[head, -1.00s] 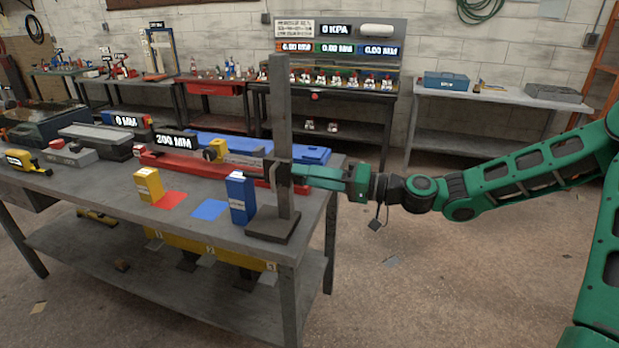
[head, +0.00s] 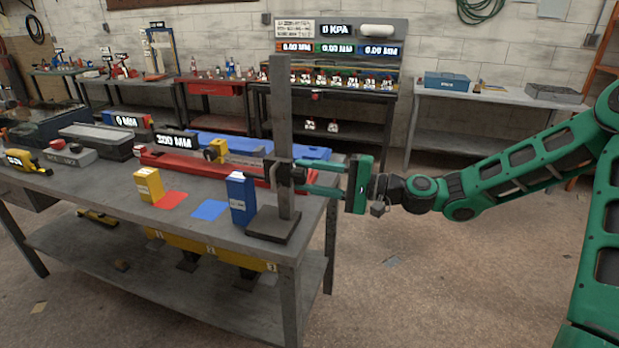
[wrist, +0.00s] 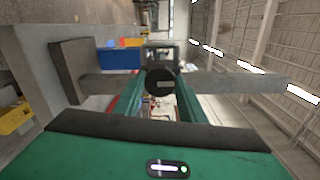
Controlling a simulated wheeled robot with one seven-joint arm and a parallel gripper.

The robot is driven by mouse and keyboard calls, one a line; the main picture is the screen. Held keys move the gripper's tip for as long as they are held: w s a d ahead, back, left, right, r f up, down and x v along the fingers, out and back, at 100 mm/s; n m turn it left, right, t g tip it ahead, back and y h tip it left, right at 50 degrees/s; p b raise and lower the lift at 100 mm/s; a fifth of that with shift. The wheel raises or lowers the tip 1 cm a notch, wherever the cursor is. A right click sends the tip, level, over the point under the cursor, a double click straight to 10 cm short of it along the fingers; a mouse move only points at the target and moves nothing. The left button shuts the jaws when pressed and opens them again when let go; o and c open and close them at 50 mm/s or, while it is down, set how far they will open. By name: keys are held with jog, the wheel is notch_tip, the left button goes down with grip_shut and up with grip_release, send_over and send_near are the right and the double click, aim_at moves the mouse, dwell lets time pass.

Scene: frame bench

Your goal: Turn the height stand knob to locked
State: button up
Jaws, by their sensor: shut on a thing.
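The height stand is a grey upright post (head: 281,115) on a dark square base (head: 273,225) at the bench's near right corner. In the wrist view its post (wrist: 235,81) lies sideways. Its round black knob (wrist: 161,82) faces the wrist camera and bears a small pale mark. My green gripper (head: 304,177) reaches in from the right, one finger above the other, and is shut on the knob. In the head view the fingers partly hide the knob. I cannot read any locked marking.
A long red tool (head: 185,166) and a blue case (head: 235,146) lie behind. The floor to the right is open.

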jog(key=shift+w+d+f+m, duration=0.15)
jog(key=shift+w+m, duration=0.05)
jog(key=shift+m, duration=0.2)
jog(key=o, duration=1)
jog(key=shift+o, duration=0.2)
jog(key=shift+s, duration=0.1)
jog(key=v, duration=1)
jog(key=shift+d, duration=0.3)
jog(key=shift+f, duration=0.1)
